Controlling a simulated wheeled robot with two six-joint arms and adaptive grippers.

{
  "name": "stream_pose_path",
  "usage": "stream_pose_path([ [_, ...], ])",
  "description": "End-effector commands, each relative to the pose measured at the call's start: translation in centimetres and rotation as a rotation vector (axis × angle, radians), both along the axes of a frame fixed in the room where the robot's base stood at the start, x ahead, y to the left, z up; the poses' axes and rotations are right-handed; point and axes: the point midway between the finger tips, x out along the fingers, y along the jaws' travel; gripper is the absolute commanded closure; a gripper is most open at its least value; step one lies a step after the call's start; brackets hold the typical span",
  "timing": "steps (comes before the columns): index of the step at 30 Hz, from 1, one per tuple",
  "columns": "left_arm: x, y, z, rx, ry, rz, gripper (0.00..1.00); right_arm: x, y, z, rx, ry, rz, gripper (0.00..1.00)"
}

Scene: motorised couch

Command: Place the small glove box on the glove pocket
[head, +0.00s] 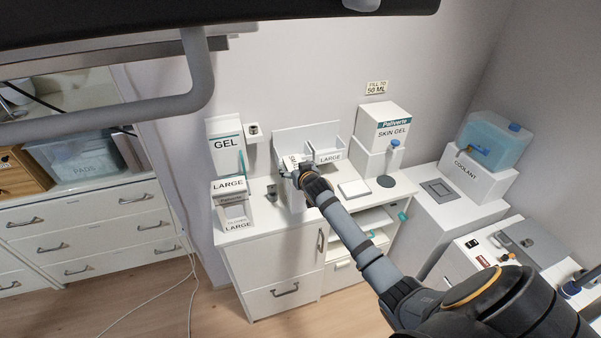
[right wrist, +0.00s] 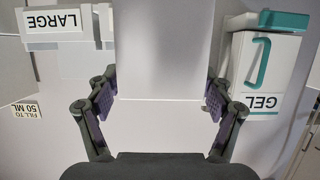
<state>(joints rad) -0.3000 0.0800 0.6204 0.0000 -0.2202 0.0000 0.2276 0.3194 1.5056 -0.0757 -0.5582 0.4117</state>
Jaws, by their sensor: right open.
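The glove pocket is a white holder with a tall back panel (head: 305,137) on the counter; its right pocket (head: 329,157) is labelled LARGE. A white glove box (right wrist: 162,50) fills the space between my right fingers in the right wrist view. In the head view, a partly hidden label beginning with S (head: 291,160) shows at the holder's left side; I cannot tell whether it is on the box or the pocket. My right gripper (head: 297,170) is there, and its fingers (right wrist: 160,88) are apart, one on each side of the box. My left gripper is not in view.
A GEL box (head: 229,155) and LARGE boxes (head: 229,185) stand at left. A SKIN GEL box (head: 382,128) stands at right, by a small bottle (head: 395,145). A flat white pad (head: 353,189) lies in front. A grey pole crosses the upper left.

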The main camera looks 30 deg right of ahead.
Motion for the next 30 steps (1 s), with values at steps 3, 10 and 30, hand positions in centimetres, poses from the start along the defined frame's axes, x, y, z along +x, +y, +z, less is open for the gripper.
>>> stream_pose_path([
  [3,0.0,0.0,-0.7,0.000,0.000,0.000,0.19,-2.3,0.6,0.5,-0.004,0.000,0.002,0.19],
  [10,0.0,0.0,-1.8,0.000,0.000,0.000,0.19,-7.1,1.7,2.3,-0.004,0.000,0.003,0.19],
  [30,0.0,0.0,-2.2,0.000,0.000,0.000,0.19,-9.9,2.4,3.4,0.000,0.004,-0.001,0.19],
])
